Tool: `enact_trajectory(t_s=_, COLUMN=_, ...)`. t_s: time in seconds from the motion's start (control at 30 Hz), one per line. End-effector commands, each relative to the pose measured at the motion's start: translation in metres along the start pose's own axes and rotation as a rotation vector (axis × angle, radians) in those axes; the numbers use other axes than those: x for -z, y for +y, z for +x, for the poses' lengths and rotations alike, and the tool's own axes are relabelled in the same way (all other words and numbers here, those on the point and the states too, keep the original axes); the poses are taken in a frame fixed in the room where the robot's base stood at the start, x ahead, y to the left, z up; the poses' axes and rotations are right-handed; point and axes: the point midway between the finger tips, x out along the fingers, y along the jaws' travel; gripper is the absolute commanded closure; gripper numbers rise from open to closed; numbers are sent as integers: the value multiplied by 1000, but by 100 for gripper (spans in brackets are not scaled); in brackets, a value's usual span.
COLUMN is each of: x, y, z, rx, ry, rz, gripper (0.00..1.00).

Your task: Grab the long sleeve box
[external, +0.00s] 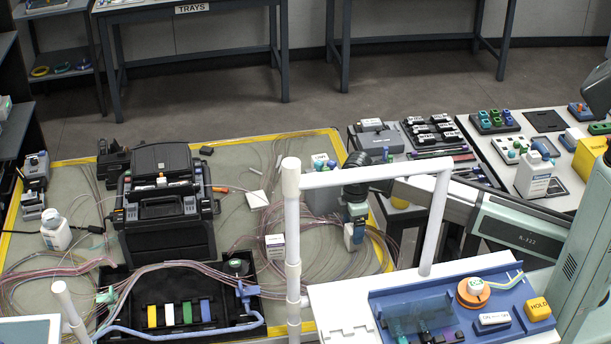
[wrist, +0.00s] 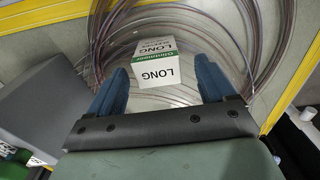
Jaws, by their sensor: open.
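The long sleeve box (wrist: 158,70) is white with a green band and "LONG" printed on its faces. In the wrist view it sits just ahead of my gripper (wrist: 165,88), between the lines of the two blue fingers, which are apart with nothing held. In the external view my gripper (external: 356,212) points down over the mat, and a white box (external: 348,237), apparently this one, shows at its fingertips, partly hidden by them. Whether the fingers touch the box cannot be told.
Coiled clear fibre (wrist: 190,95) lies around the box. A grey box (wrist: 45,100) stands close on the left in the wrist view. Another small white box (external: 275,246) stands left of my gripper. A white post frame (external: 292,240) rises in front.

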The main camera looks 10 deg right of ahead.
Motion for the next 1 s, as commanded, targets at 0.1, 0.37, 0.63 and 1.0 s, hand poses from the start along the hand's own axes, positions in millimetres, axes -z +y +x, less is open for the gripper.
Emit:
enact_trajectory(t_s=0.1, x=-2, y=1, z=14, rx=1, ry=-1, rz=0, gripper=17)
enact_trajectory(t_s=0.37, x=-2, y=2, z=40, rx=0, ry=0, rz=-1, gripper=17)
enact_trajectory(t_s=0.63, x=-2, y=2, z=41, rx=-1, ry=1, rz=-1, gripper=19)
enact_trajectory(t_s=1.0, x=-2, y=2, z=41, rx=-1, ry=1, rz=0, gripper=54)
